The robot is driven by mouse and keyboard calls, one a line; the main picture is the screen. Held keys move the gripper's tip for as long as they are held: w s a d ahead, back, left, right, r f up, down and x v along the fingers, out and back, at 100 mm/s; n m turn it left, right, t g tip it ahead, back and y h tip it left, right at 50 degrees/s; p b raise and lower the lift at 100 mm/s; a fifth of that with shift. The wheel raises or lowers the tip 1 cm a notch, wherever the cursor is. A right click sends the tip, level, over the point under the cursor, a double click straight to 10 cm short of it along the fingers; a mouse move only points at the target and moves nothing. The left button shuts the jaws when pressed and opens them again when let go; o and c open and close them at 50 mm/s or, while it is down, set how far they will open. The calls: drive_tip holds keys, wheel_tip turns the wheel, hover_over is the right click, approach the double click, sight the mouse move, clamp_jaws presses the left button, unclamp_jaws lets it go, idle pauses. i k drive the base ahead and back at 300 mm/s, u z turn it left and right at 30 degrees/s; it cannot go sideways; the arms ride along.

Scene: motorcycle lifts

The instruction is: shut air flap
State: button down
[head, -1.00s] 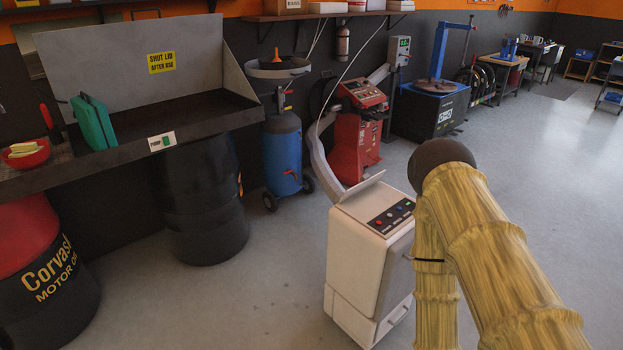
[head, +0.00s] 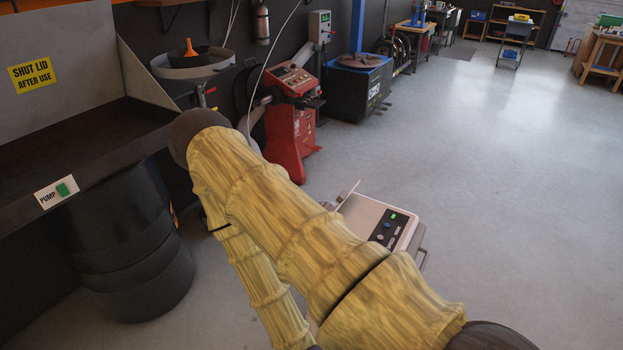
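The pale portable unit (head: 372,217) stands on the floor at lower centre, mostly hidden behind my yellow-sleeved arm. Its dark control panel shows a green light and small buttons. The air flap (head: 348,194) appears as a thin pale plate sticking up at a tilt from the unit's left top edge, so it stands open. Its lower part is hidden by my arm. My arm bends at a dark joint at left centre, and its lower section runs down out of the picture. My gripper is not in view.
A dark bench (head: 80,150) with a pump switch and a dark drum (head: 135,255) stand on the left. A funnel drain (head: 193,65) and a red machine (head: 292,125) stand behind my arm. The floor (head: 510,220) to the right is clear.

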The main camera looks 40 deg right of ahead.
sight(344, 196)
drive_tip(key=z, duration=0.45)
drive_tip(key=i, duration=0.9)
drive_tip(key=z, duration=1.2)
drive_tip(key=i, duration=0.4)
drive_tip(key=z, duration=0.35)
drive_tip(key=k, duration=1)
drive_tip(key=z, duration=0.6)
drive_tip(key=i, duration=0.65)
drive_tip(key=u, duration=1.3)
drive_tip(key=i, duration=0.4)
drive_tip(key=z, duration=0.05)
